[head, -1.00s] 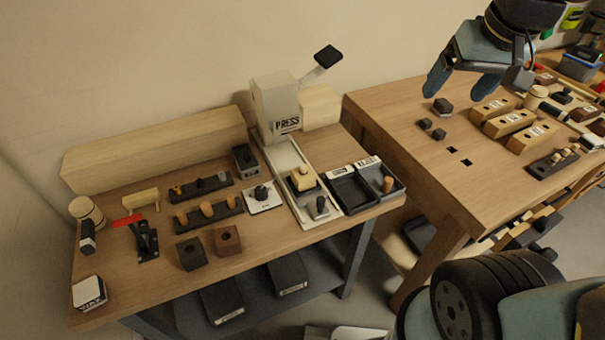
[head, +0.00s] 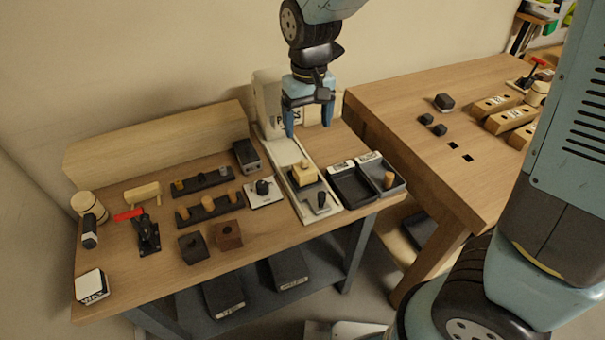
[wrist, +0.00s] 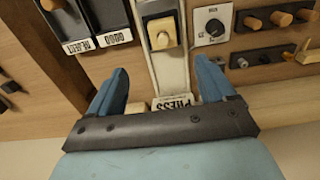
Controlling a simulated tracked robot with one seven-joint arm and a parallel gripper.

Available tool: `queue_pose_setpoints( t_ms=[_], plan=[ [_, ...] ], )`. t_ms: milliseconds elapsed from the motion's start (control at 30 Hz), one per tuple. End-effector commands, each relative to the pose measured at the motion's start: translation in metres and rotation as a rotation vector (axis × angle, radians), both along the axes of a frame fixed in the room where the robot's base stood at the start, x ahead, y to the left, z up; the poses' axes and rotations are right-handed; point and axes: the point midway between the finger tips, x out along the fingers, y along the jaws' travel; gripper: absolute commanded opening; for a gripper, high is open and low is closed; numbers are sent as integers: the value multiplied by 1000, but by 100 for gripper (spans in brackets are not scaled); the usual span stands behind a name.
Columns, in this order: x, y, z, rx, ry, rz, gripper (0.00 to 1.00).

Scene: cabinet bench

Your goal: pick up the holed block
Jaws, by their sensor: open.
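Two small blocks stand at the front of the left bench. One is brown (head: 228,235) with a hole visible in its top. The other is darker (head: 192,247) and also seems to have a hole. I cannot tell for sure which is the holed block. A yellow block (head: 303,173) sits on the press's pale track and also shows in the wrist view (wrist: 162,34). My gripper (head: 308,124) is open and empty, fingers down, above the back of the track by the press. In the wrist view, its fingers (wrist: 161,76) are apart with nothing between them.
The white press (head: 268,100) stands behind my gripper. Two dark trays (head: 352,187) lie right of the track, and a white knob panel (head: 265,192) left of it. Dark peg racks (head: 208,210) and a black-and-red clamp (head: 147,232) stand near the blocks. A second bench (head: 400,145) is at right.

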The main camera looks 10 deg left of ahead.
Motion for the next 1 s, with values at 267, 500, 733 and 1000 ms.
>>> queue_pose_setpoints(
  t_ms=[267, 500, 733, 1000],
  plan=[
    [-2, 7, -30, -12, 7, 10, 83],
    [-2, 6, -70, -11, 5, 9, 83],
    [-2, 6, -90, -10, 5, 9, 83],
    [-3, 6, -112, -11, 5, 9, 83]
  ],
)
